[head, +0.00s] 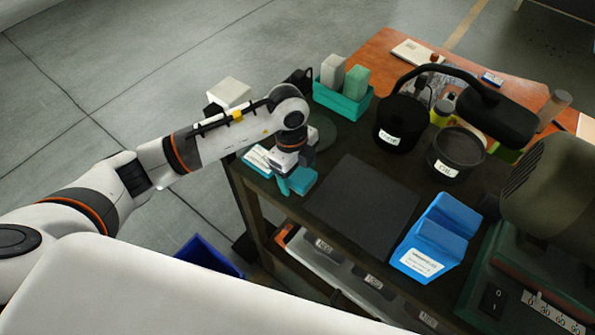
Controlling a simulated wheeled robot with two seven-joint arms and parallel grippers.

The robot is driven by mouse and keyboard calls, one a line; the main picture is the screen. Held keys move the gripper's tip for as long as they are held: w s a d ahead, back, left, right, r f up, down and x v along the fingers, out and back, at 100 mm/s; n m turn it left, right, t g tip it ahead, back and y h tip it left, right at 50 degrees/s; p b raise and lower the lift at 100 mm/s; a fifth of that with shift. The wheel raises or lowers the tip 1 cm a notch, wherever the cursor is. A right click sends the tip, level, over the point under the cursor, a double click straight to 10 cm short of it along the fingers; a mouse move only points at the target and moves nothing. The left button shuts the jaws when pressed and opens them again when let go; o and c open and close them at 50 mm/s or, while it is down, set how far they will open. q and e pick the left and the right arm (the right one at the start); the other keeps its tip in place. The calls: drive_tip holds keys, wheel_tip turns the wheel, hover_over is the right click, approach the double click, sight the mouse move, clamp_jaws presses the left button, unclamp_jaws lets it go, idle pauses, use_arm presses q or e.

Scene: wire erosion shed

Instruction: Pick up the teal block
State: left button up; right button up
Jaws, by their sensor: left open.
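The teal block (302,181) lies near the left edge of the dark bench top (395,168), partly hidden by my left gripper. My left gripper (291,176) points down from its wrist right at the block, with its jaws open. Its fingers are small and dark here, and I cannot tell whether they touch the block or sit around it. My right gripper is out of view.
A teal-and-white item (257,160) lies just left of the gripper. Behind stands a teal holder (342,102) with a white and a green block. A dark mat (362,203) and a blue stand (438,237) are to the right. Black tubs (457,149) stand beyond.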

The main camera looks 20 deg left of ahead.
sight(298, 172)
use_arm(q)
drive_tip(key=shift+f, duration=0.1)
drive_tip(key=c, duration=1.1)
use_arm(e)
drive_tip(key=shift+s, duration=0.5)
use_arm(q)
drive_tip(key=shift+r, duration=0.2)
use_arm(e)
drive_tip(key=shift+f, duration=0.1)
